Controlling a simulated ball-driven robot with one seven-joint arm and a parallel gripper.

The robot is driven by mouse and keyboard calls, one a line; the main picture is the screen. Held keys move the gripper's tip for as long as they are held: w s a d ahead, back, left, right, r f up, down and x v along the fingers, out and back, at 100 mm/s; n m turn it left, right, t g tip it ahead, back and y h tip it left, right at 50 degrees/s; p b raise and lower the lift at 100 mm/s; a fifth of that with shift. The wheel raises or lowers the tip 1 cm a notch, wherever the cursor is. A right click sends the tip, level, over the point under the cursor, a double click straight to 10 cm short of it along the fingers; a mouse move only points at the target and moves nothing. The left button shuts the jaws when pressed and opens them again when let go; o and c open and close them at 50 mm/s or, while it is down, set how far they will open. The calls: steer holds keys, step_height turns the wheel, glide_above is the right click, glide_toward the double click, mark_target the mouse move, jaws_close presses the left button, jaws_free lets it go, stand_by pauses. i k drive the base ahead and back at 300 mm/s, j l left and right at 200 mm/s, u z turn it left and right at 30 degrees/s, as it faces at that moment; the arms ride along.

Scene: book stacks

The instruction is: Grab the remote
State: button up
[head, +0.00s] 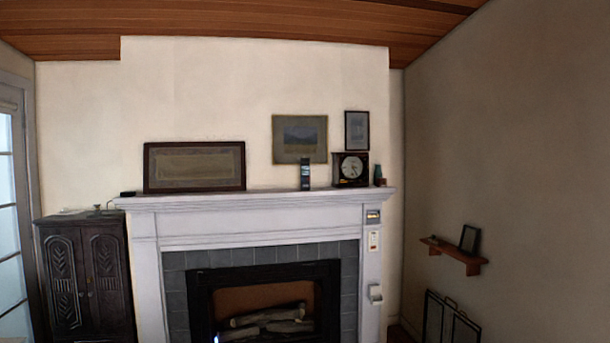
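No remote can be made out for certain. A small upright dark object with a lighter band (305,174) stands on the mantel (260,200), left of the clock; it is too small to identify. A small flat black object (127,193) lies at the mantel's left end. A small white panel (374,241) is on the right fireplace column, below a small dark-faced panel (373,216); either could be a control. My gripper is not in view.
The white fireplace with logs (268,318) stands ahead. A dark carved cabinet (87,275) is at left, beside a glazed door (10,220). A framed picture (194,167) and a clock (351,169) stand on the mantel. A small wall shelf (455,254) juts out at right above a dark screen (450,320).

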mark_target(305, 166)
steer(key=i+z, duration=0.3)
steer(key=i, duration=0.5)
steer(key=i+u, duration=0.1)
steer(key=i, duration=0.45)
steer(key=i+l+u, duration=0.1)
steer(key=i, duration=0.4)
steer(key=i+l+u, duration=0.1)
steer(key=i, duration=0.45)
steer(key=i+l+u, duration=0.1)
steer(key=i, duration=0.4)
steer(key=i+u, duration=0.4)
steer(key=i, duration=0.25)
steer(key=i+l+u, duration=0.15)
steer(key=i+u, duration=0.25)
steer(key=i, duration=0.25)
steer(key=i+j+z, duration=0.15)
steer(key=i, duration=0.35)
steer(key=i+j+z, duration=0.2)
steer(key=i, duration=0.3)
steer(key=j, duration=0.1)
